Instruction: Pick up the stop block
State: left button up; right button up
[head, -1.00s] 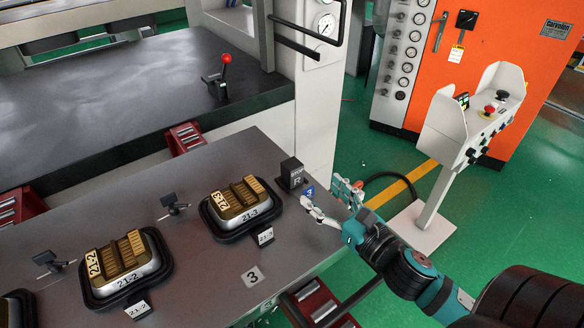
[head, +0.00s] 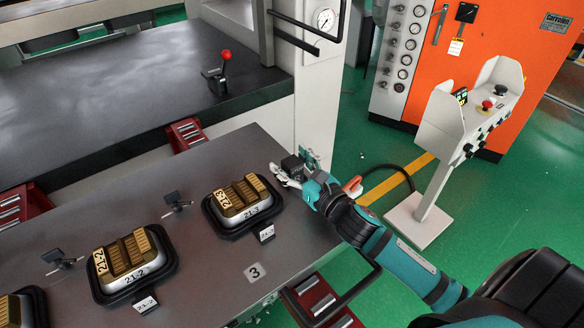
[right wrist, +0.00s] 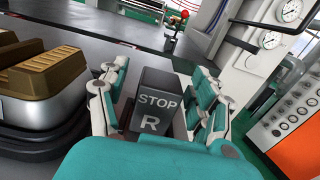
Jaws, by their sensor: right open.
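The stop block is a dark block marked "STOP R" (right wrist: 154,108) and stands upright on the grey table in the right wrist view. In the head view the stop block (head: 292,164) is at the table's right end, partly hidden by my gripper. My right gripper (head: 298,172) is around it. In the right wrist view the right gripper's (right wrist: 155,100) fingers stand on both sides of the block, with a gap visible on the left; contact on the right is hard to tell. My left gripper is not in view.
A tray labelled 21-3 (head: 232,226) sits just left of the block, and a tray labelled 21-2 (head: 116,291) is farther left. A white machine column (head: 318,110) rises behind the block. A control pedestal (head: 430,200) stands to the right.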

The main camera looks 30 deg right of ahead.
jog(key=shift+s, duration=0.1)
grip_shut()
jog(key=shift+r, duration=0.15)
dwell(0.3)
jog(key=shift+r, duration=0.15)
